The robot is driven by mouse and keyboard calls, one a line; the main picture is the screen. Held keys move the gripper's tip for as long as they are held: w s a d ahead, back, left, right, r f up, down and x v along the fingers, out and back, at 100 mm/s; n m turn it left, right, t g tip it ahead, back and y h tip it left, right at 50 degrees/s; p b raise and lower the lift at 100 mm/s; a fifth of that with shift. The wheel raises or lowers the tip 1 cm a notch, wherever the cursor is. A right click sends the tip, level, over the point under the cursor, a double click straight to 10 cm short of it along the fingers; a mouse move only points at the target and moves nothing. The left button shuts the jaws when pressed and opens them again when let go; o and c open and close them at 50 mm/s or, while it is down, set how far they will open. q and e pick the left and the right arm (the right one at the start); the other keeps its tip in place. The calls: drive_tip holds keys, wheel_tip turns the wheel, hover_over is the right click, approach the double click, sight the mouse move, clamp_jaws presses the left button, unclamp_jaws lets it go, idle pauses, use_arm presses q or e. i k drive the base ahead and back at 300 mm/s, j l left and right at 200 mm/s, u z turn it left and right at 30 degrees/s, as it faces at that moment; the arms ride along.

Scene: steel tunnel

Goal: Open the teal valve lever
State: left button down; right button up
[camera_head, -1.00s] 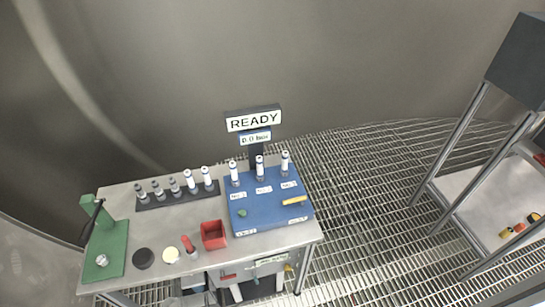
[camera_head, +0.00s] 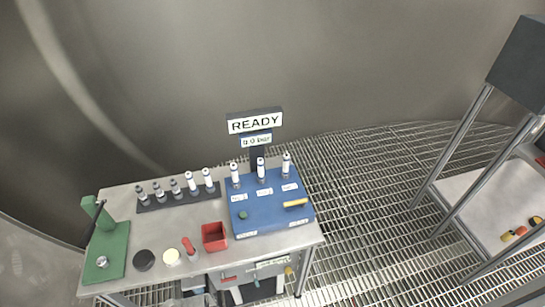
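A small teal-green knob or lever (camera_head: 243,214) sits on the front left of the blue panel (camera_head: 262,222) on the steel bench. It is too small to tell which way its handle points. A yellow bar lever (camera_head: 295,203) lies roughly level on the panel's front right. Several white-topped cylinders (camera_head: 261,170) stand along the panel's back, with labels in front. Another small green piece (camera_head: 256,283) hangs below the bench front, between a red and a yellow one; I cannot tell which green part is the valve lever. Neither of my grippers shows.
A READY sign (camera_head: 254,121) with a small pressure display stands behind the panel. The bench (camera_head: 130,265) also bears a cylinder rack (camera_head: 177,199), a red bin (camera_head: 214,237) and a green press (camera_head: 106,250). A framed stand (camera_head: 470,205) is at right, with open grating floor between.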

sight(257, 281)
drive_tip(key=k+j, duration=0.2)
drive_tip(key=k, duration=0.2)
drive_tip(key=k+j, duration=0.2)
drive_tip(key=k, duration=0.15)
drive_tip(key=j+z, duration=0.2)
drive_tip(key=j, duration=0.15)
drive_tip(key=k+j+z, duration=0.2)
drive_tip(key=j, duration=0.15)
drive_tip(key=k+l+u, duration=0.2)
drive_tip(key=l, duration=0.25)
drive_tip(key=k+l+u, duration=0.2)
drive_tip(key=i+j+z, duration=0.1)
drive_tip(key=i+z, duration=0.3)
drive_tip(key=i+j+z, duration=0.35)
drive_tip(key=i, duration=0.25)
drive_tip(key=i+j+z, duration=0.4)
drive_tip(key=i, duration=0.1)
